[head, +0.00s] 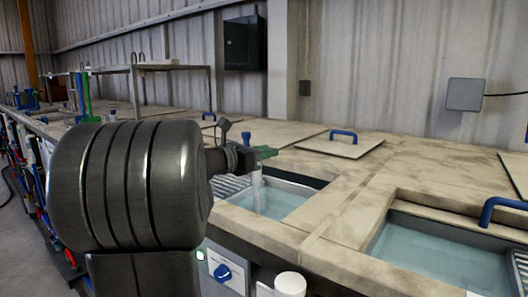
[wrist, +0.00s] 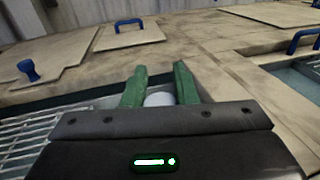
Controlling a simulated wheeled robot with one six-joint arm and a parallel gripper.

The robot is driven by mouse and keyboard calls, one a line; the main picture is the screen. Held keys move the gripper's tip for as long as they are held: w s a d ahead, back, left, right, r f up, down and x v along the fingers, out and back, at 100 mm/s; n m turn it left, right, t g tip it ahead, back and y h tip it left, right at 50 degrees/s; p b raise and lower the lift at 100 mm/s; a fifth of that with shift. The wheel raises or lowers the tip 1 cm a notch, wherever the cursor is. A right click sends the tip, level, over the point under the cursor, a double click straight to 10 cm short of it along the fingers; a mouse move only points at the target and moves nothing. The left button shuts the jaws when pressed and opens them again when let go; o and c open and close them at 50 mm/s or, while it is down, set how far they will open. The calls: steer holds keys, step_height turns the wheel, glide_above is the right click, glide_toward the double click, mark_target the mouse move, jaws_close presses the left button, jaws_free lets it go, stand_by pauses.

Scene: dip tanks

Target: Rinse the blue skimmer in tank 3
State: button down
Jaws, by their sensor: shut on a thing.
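My gripper (head: 264,153) has green fingers and is over an open tank (head: 312,182) of clear water. In the wrist view, the gripper (wrist: 160,88) is shut on a pale, rounded object (wrist: 158,99) between its fingers. In the head view the pale object (head: 257,180) hangs down from the fingers toward the water. Whether its lower end touches the water is unclear. It looks whitish, not blue, and I cannot tell that it is the skimmer. No tank number is readable.
A lid with a blue handle (head: 343,134) lies behind the tank. A second open tank (head: 440,252) of water is at the right, with a blue handle (head: 497,209) by its edge. A metal rack (head: 172,68) stands at the back left. Slatted grating (wrist: 40,130) adjoins the tank's left side.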

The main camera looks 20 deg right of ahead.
steer(key=shift+s, duration=0.1)
steer(key=shift+w+r, duration=0.1)
steer(key=shift+w, duration=0.1)
stand_by(1.6)
steer(key=shift+s, duration=0.1)
steer(key=shift+a+p, duration=0.1)
steer(key=shift+p, duration=0.35)
stand_by(1.2)
steer(key=shift+w, duration=0.2)
